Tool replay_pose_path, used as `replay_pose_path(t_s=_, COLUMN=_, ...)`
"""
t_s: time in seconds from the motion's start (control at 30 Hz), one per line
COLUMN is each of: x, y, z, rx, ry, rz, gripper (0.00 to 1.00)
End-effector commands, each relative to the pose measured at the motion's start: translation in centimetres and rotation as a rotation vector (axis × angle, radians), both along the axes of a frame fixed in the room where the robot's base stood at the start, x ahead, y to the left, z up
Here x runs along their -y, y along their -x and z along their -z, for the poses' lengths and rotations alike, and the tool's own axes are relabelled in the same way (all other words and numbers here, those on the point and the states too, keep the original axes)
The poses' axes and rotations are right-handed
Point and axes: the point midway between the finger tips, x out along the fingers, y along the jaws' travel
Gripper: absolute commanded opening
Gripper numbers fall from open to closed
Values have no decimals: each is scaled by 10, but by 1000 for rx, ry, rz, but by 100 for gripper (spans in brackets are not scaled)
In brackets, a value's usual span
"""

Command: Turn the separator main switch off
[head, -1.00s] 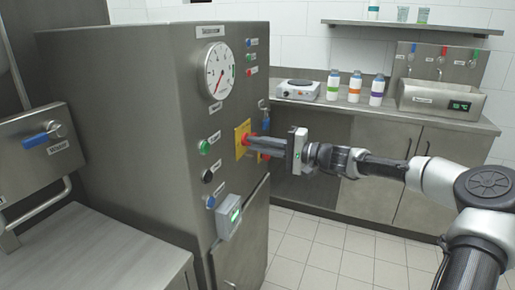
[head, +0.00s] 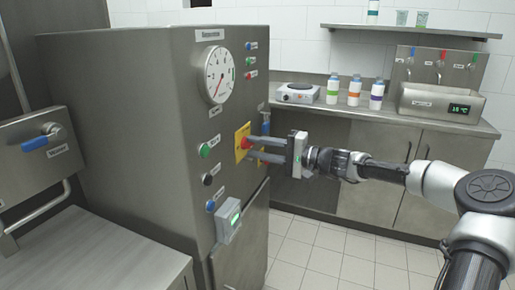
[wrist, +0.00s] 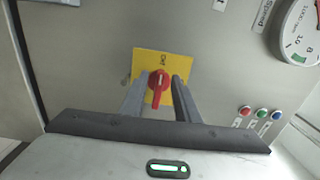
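The separator main switch is a red rotary knob (head: 246,143) on a yellow plate (head: 240,154) on the front of the steel separator cabinet. In the wrist view the red knob (wrist: 157,84) has its grip lying along the picture's vertical, and the yellow plate (wrist: 178,62) has a small dark label above the knob. My gripper (head: 255,148) is in front of the plate. In the wrist view my gripper (wrist: 158,96) has one finger on each side of the knob with visible gaps, so it is open. Contact with the plate cannot be told.
Green (head: 204,150), black (head: 208,179) and blue (head: 210,206) controls run down the panel left of the switch. A small display box (head: 228,220) juts out below. A dial gauge (head: 219,75) is above. A counter with bottles (head: 355,90) stands behind; the floor on the right is open.

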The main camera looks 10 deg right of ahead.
Motion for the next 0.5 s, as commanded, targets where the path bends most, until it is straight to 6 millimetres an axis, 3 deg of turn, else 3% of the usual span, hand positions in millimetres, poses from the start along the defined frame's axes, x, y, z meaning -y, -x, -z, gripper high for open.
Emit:
replay_pose_path(t_s=0.17, x=16, y=9, z=-1, rx=-1, ry=1, rz=4, gripper=29)
replay_pose_path(t_s=0.5, x=83, y=54, z=-2, rx=-1, ry=1, rz=5, gripper=29)
